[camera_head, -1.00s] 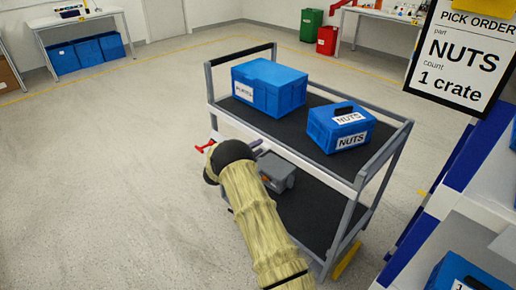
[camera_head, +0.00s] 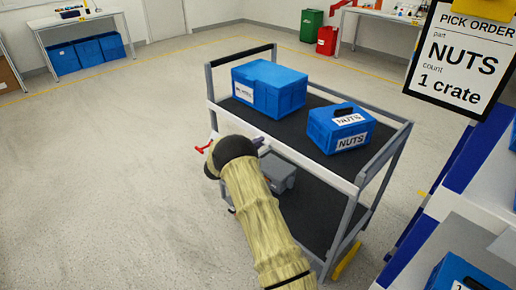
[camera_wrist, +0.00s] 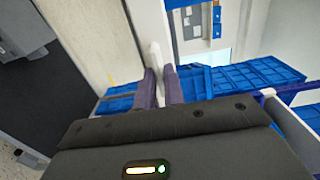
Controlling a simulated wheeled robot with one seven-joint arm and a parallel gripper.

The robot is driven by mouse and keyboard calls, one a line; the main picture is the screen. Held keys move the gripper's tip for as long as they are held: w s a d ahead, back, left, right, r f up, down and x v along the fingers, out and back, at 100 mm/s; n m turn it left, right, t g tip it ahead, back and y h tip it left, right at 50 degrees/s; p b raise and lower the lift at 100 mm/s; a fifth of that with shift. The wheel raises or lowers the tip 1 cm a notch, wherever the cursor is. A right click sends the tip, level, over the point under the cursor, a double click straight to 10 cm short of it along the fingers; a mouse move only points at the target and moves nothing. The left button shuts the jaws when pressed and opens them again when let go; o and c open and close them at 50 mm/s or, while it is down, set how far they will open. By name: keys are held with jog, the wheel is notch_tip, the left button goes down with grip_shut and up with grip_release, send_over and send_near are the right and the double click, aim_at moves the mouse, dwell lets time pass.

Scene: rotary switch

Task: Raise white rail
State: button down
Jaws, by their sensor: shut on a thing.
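My arm covers part of that side. In the wrist view a narrow white bar (camera_wrist: 157,50) passes between the two dark purple fingers of my gripper (camera_wrist: 160,88). The fingers are shut on it, one on each side. It appears to be the rail.
The cart's top shelf carries a large blue crate (camera_head: 270,88) and a smaller blue NUTS crate (camera_head: 339,128). A grey box (camera_head: 281,172) sits low in the cart. A red lever (camera_head: 204,147) sticks out at left. A blue-and-white rack stands at right. The floor at left is clear.

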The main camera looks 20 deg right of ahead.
notch_tip(320, 180, up, 5)
jog(key=shift+w+f, duration=0.1)
jog(key=shift+f, duration=0.1)
jog(key=c, duration=1.5)
grip_release()
jog(key=v, duration=1.7)
jog(key=shift+a, duration=0.2)
